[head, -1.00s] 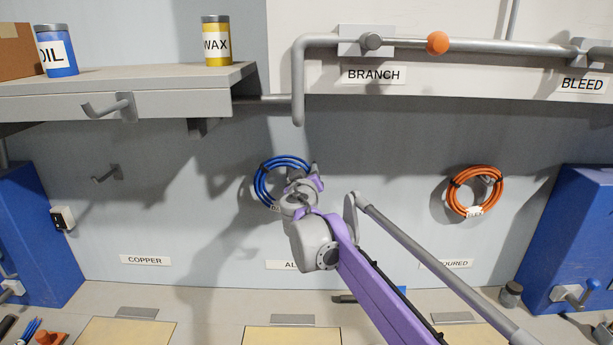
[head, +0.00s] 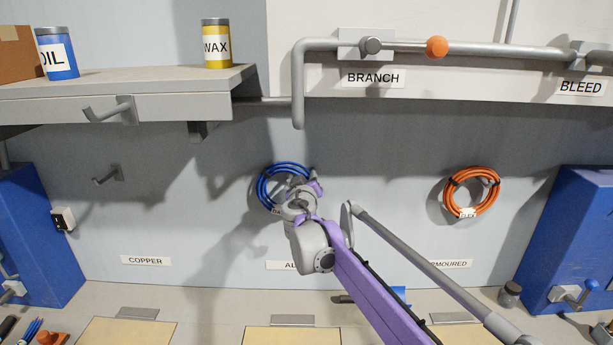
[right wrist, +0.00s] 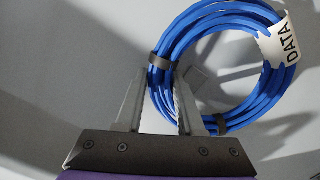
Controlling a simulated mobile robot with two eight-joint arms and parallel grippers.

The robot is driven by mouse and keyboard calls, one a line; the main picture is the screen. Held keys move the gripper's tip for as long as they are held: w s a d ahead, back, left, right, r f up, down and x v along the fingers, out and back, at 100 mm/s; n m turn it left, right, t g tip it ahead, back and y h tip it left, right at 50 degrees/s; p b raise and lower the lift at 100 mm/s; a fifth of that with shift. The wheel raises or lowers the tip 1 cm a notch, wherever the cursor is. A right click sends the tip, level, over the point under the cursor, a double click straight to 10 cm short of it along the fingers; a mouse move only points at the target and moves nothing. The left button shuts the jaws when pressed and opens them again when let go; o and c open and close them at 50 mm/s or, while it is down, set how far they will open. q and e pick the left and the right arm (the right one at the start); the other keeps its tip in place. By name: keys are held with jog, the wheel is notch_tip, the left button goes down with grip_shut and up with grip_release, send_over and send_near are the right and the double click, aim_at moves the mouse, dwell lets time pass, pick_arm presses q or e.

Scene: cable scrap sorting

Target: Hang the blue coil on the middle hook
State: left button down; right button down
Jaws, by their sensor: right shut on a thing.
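The blue coil (head: 264,185) is in front of the grey wall, above the middle label, which reads "AL" before my arm covers it. In the right wrist view the blue coil (right wrist: 272,88) is a ring with dark ties and a white "DATA" tag. My right gripper (head: 313,180) is at the coil's right side in the head view. In the wrist view its fingers (right wrist: 158,98) are shut on one side of the ring. The middle hook is not clear. A grey piece (right wrist: 197,75) inside the ring may be part of it. My left gripper is not in view.
An orange coil (head: 493,192) hangs at the right above the "ARMOURED" label. An empty hook (head: 107,176) is at the left above "COPPER" (head: 146,260). A shelf (head: 180,103) with cans and a pipe (head: 500,47) run above. Blue cabinets flank the wall.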

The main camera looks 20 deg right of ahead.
dwell(0.4)
jog(key=shift+c, duration=2.2)
grip_release()
